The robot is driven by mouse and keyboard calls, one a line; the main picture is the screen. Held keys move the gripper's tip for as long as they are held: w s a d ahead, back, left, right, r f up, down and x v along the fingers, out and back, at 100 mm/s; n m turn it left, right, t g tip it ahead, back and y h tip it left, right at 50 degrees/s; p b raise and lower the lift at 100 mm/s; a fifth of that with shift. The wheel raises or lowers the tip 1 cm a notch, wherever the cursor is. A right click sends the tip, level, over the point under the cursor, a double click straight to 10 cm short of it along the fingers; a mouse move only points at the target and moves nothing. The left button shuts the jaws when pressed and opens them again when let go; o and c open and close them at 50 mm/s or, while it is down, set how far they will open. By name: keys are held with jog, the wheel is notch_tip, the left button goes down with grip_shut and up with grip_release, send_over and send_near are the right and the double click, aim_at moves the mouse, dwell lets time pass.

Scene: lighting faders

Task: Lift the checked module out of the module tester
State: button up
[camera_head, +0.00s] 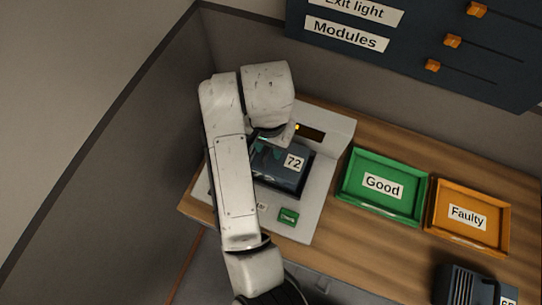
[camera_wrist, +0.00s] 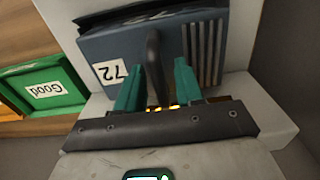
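The module (camera_head: 270,164), a dark blue-grey block labelled 72, sits in the recess of the grey module tester (camera_head: 322,196). In the wrist view the module (camera_wrist: 125,48) shows its label, ribbed vents and a dark upright handle (camera_wrist: 154,58). My gripper (camera_wrist: 158,66) has its two green fingers on either side of this handle. A gap shows beside the right finger, so the fingers look open around the handle. In the head view my arm covers the tester's left part and most of my gripper.
A green Good tray (camera_head: 345,192) and an orange Faulty tray (camera_head: 434,222) stand right of the tester, both empty. Another dark module (camera_head: 462,287) is at the lower right. A dark fader panel (camera_head: 400,58) hangs behind. The tester has a green button (camera_head: 288,216).

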grip_shut()
jog(key=shift+r, duration=0.1)
dwell(1.2)
